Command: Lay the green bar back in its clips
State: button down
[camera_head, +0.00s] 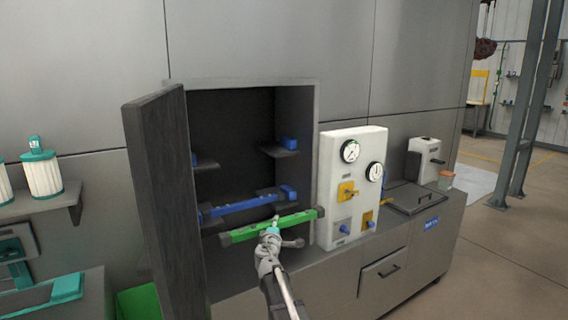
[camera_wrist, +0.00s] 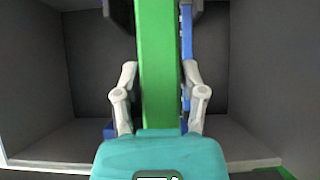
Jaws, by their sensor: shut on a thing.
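The green bar (camera_head: 248,233) has dark ends and lies in front of the open cabinet, tilted a little up to the right. My gripper (camera_head: 272,222) is shut on it near its middle. In the wrist view, the green bar (camera_wrist: 158,60) runs up the picture between the two fingers of my gripper (camera_wrist: 160,72). A blue bar (camera_head: 245,205) lies behind it across lower brackets in the cabinet. Higher up, a bracket with a blue clip (camera_head: 288,143) shows on the right and a bracket (camera_head: 205,162) on the left, with no bar across them.
The cabinet's dark door (camera_head: 160,190) stands open on the left. A white gauge panel (camera_head: 345,190) stands close to the right of the bar. A grey counter (camera_head: 400,250) runs below. The cabinet's upper space is clear.

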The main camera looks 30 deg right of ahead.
aim_at(282, 217)
jog(key=shift+d, duration=0.1)
dwell(0.3)
jog(key=shift+s+d+r+p, duration=0.1)
jog(key=shift+r+p, duration=0.25)
jog(key=shift+r, duration=0.05)
notch_tip(282, 217, up, 22)
jog(key=d+p, duration=0.2)
jog(key=p, duration=1.9)
jog(key=shift+w+d+f+y+p, duration=0.2)
jog(key=shift+w+y+p, duration=0.1)
jog(key=shift+w+p, duration=0.1)
jog(key=shift+w, duration=0.2)
